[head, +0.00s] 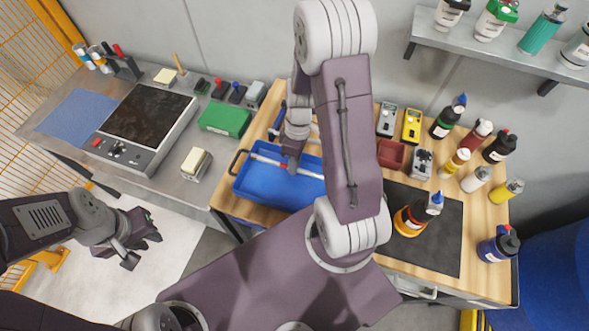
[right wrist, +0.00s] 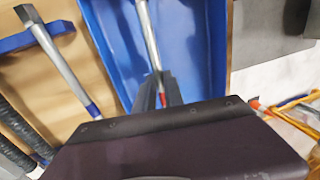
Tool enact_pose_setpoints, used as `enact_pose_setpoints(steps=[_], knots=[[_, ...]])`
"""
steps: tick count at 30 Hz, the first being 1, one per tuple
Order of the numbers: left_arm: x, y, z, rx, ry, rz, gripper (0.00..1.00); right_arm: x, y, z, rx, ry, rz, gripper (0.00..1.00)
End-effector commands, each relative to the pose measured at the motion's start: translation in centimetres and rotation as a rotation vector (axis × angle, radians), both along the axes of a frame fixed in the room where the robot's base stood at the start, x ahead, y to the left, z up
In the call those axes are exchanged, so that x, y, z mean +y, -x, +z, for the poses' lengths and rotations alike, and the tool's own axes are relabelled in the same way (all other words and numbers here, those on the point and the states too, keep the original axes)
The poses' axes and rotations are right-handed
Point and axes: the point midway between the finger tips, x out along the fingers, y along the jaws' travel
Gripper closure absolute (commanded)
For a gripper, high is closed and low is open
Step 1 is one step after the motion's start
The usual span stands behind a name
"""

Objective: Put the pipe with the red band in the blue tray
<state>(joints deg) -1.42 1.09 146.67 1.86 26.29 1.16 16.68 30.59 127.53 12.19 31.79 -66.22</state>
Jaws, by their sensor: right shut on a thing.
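The blue tray (head: 262,187) stands on the wooden bench top, left of my right arm, and its inside fills the top middle of the right wrist view (right wrist: 200,35). My right gripper (head: 291,166) is over the tray, shut on the pipe with the red band (head: 267,161). In the right wrist view the red band shows between the fingers (right wrist: 160,92), and the grey pipe (right wrist: 147,35) runs up over the tray. I cannot tell whether the pipe touches the tray floor. My left gripper (head: 141,240) is open and empty, off the bench at the left.
Another pipe, with a blue band (right wrist: 91,109), lies on a blue holder (right wrist: 20,42) beside the tray. Bottles, a red bin (head: 391,154) and a black mat (head: 440,240) are to the right. A hotplate (head: 150,115) and a green box (head: 225,118) are to the left.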

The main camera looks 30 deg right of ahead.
Motion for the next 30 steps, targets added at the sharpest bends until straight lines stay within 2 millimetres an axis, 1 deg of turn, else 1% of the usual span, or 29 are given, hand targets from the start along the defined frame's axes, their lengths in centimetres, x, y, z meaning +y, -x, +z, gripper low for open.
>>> enact_pose_setpoints(steps=[2,6,8,15,20,21,30], knots=[[0.0,0.0,-0.1,0.0,0.0,0.0,0.78,0.0,0.1,-0.6,0.002,-0.001,0.0,1.0],[0.0,0.0,-0.2,0.0,0.0,0.0,0.78,0.0,0.1,-3.2,0.004,-0.002,0.0,1.0],[0.0,0.0,-0.2,0.0,0.0,0.0,0.78,0.0,0.1,-3.8,0.003,0.0,0.0,1.0],[0.0,0.0,-0.2,0.0,0.0,0.0,0.78,0.0,0.0,-4.0,-0.001,0.001,0.0,1.0],[0.0,0.0,-0.7,0.0,0.0,0.0,0.78,0.0,0.0,-4.5,-0.001,0.001,0.0,1.0],[0.0,0.0,-0.6,0.0,0.0,0.0,0.78,0.0,0.0,-4.4,-0.001,0.001,0.0,0.79],[0.0,0.0,-0.5,0.0,0.0,0.0,0.78,-0.1,0.0,-4.4,-0.002,0.001,0.0,0.78]])
